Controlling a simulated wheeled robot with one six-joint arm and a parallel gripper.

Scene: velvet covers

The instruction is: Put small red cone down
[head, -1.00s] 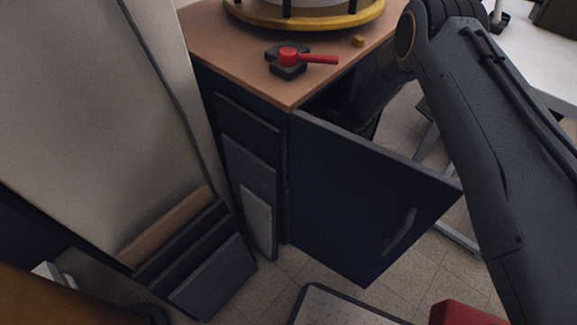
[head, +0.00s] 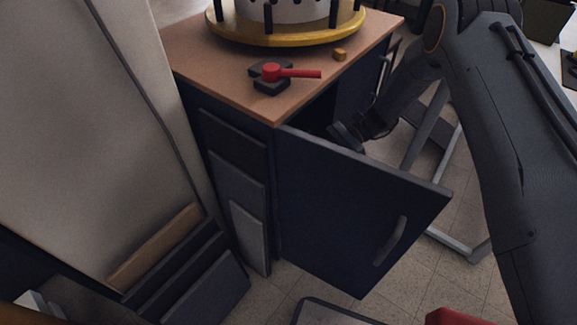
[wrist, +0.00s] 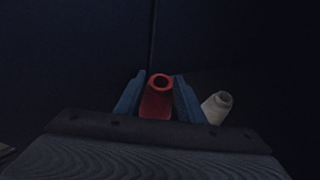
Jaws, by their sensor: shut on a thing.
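The small red cone (wrist: 155,103) shows in the wrist view, upright in the picture with its round open top toward me. My gripper (wrist: 157,97) is shut on it, with a blue finger on each side. A pale cone (wrist: 216,107) stands just right of the fingers, apart from the red one. In the head view my arm reaches into the dark inside of the cabinet behind its open door (head: 355,205). The fingers and the red cone are hidden there. I cannot tell whether the cone touches the cabinet floor.
On the cabinet top (head: 225,85) are a red-handled valve (head: 272,76), a small yellow block (head: 340,54) and a yellow-rimmed round stand (head: 285,36). Panels (head: 195,275) lean at the lower left. The cabinet inside is very dark.

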